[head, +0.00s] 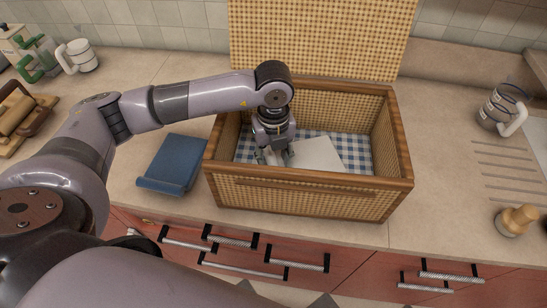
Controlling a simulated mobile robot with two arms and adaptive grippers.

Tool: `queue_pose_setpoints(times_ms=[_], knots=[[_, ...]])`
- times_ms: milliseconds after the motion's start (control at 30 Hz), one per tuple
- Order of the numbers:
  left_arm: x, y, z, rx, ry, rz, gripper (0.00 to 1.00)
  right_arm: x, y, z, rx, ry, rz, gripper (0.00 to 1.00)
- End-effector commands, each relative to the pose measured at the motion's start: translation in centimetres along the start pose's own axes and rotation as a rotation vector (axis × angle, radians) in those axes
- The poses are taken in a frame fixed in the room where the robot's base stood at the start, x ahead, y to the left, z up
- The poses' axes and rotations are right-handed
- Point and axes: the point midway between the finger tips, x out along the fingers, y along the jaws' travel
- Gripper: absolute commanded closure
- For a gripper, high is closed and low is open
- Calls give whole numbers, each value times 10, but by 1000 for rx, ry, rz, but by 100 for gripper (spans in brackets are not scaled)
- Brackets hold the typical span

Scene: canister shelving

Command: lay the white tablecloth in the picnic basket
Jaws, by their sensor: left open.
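The picnic basket (310,193) is a wicker box with a wooden rim, standing open on the counter with its lid (322,38) raised behind it. Its floor has a blue-and-white checked lining (352,150). The white tablecloth (318,154) lies flat and folded on that lining inside the basket. My left gripper (274,157) reaches down into the basket at the cloth's left edge, with its fingers apart. Whether the fingers touch the cloth cannot be told. My right gripper is not in view.
A blue folded cloth or tray (173,165) lies left of the basket. A white mug (80,55) and a green rack (37,60) stand at the back left. A glass jar (502,110) and a wooden-knobbed item (517,220) are at right.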

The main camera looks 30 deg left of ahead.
Motion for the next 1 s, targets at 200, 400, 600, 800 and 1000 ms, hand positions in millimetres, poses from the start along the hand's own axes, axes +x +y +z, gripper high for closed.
queue_pose_setpoints(times_ms=[200, 400, 600, 800, 1000], knots=[[-39, -1, 1, 1, -4, -6, 59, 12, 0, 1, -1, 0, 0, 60], [-81, -1, 0, 2, -3, -5, 59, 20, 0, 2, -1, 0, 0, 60], [-107, 0, 0, 1, -1, -2, 59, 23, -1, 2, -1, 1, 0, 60], [-114, 0, 0, 1, 0, 0, 59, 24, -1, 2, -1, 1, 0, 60], [-114, 0, 0, 1, 0, 0, 59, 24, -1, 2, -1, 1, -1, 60]])
